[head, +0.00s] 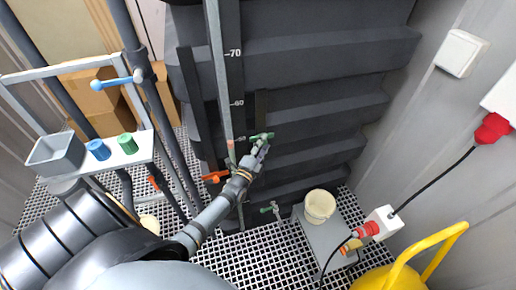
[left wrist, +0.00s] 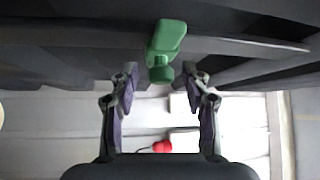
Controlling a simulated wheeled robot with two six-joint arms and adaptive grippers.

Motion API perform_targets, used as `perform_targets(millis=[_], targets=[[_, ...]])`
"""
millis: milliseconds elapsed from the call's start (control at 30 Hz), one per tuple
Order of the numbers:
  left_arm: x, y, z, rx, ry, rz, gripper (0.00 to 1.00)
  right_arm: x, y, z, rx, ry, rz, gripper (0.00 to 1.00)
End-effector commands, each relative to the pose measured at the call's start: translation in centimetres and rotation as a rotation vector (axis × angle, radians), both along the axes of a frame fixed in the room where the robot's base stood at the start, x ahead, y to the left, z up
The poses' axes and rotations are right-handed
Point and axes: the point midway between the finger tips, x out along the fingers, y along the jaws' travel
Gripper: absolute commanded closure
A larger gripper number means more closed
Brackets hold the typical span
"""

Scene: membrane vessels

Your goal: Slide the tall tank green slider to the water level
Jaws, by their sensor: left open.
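The tall dark grey tank (head: 310,60) fills the middle of the head view, with a scale marked 70 and 60 and a pale vertical gauge strip (head: 219,60). The green slider (head: 264,135) sits at the tank beside the strip, below the 60 mark. A reddish mark (head: 230,144) shows on the strip near that height; I cannot tell whether it is the water level. My left gripper (head: 258,148) is just below the slider. In the left wrist view the slider (left wrist: 166,40) lies ahead, its knob between the open, apart fingertips (left wrist: 160,72). My right gripper is not in view.
An orange valve handle (head: 215,177) is left of my gripper. A shelf with a grey bin (head: 57,152), blue and green caps stands left. A cream bucket (head: 319,206), a green-handled tap (head: 269,209) and a yellow handled object (head: 400,275) are lower right.

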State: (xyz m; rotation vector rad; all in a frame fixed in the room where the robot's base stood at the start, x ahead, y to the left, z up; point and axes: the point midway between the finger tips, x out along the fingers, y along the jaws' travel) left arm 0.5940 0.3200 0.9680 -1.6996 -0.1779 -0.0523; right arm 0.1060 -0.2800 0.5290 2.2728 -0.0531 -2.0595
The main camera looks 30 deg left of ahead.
Motion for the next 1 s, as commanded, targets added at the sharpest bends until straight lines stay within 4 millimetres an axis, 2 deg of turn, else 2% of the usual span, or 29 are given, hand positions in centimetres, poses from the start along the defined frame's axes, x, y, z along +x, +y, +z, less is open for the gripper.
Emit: perform_targets(millis=[200, 300, 433, 600, 1000], targets=[[-5.4, -0.5, -0.8, -0.001, 0.004, -0.002, 0.52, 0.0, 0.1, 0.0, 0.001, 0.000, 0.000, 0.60], [-7.5, -0.7, -1.1, 0.000, 0.003, 0.000, 0.52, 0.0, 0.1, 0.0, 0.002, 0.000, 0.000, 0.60], [-9.5, -0.8, -1.3, -0.001, 0.001, 0.000, 0.52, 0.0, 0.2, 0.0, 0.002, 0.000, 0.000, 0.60], [-10.5, -0.9, -1.4, -0.001, -0.001, 0.000, 0.52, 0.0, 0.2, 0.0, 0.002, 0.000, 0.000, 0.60], [-10.5, -0.9, -1.4, -0.001, -0.001, 0.000, 0.52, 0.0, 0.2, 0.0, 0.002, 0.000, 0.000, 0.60]])
